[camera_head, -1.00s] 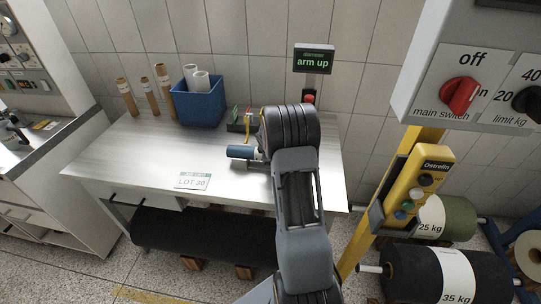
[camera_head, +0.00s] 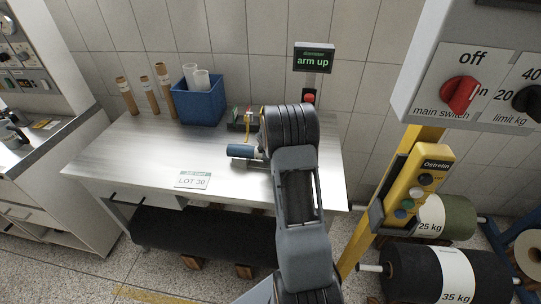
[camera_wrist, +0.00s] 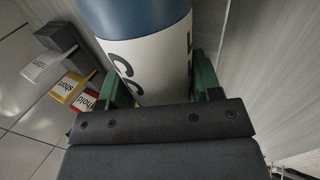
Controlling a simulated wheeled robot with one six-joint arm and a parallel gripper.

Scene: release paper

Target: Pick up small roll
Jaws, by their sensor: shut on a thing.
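The small roll is blue with a white label band carrying dark letters. In the head view its blue end (camera_head: 241,151) sticks out to the left of my wrist, over the right part of the table. In the wrist view the roll (camera_wrist: 150,52) fills the top middle. My gripper (camera_wrist: 162,82) has its green fingers on either side of the white band, shut on the roll. My arm hides the rest of the roll and the fingers in the head view. I cannot tell whether the roll is clear of what lies under it.
A blue bin (camera_head: 201,104) with white rolls stands at the table's back, beside brown tubes (camera_head: 147,95). A lot card (camera_head: 193,180) lies at the front edge of the table (camera_head: 140,155). Small coloured tags (camera_wrist: 68,87) show left of the roll. A yellow post (camera_head: 425,175) stands right.

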